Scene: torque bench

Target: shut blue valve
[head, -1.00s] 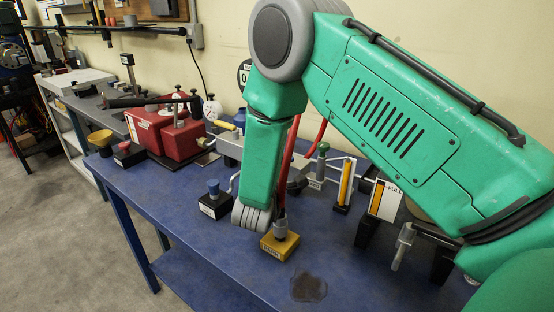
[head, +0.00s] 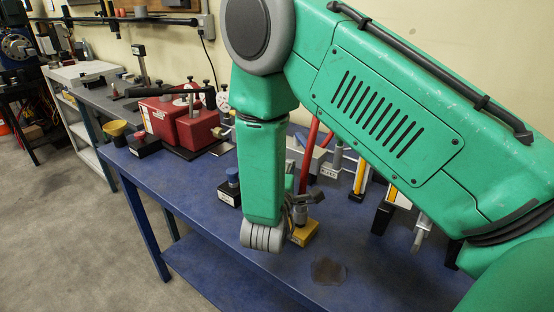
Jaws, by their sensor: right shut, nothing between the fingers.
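The blue valve (head: 232,176) has a blue knob on a small black block with a white label. It stands on the blue bench, just left of my right forearm, which partly covers it. My right gripper (head: 307,198) shows as small dark parts to the right of the forearm. It is shut and empty, above or beside the grey stem of a yellow block (head: 304,234). Whether it touches that stem cannot be told. The gripper is to the right of the blue valve and apart from it. My left gripper is not in view.
Red pipe (head: 309,155) and a labelled block (head: 329,169) are behind my arm. A dark stain (head: 328,270) marks the front. The blue bench (head: 185,195) is clear left of the valve.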

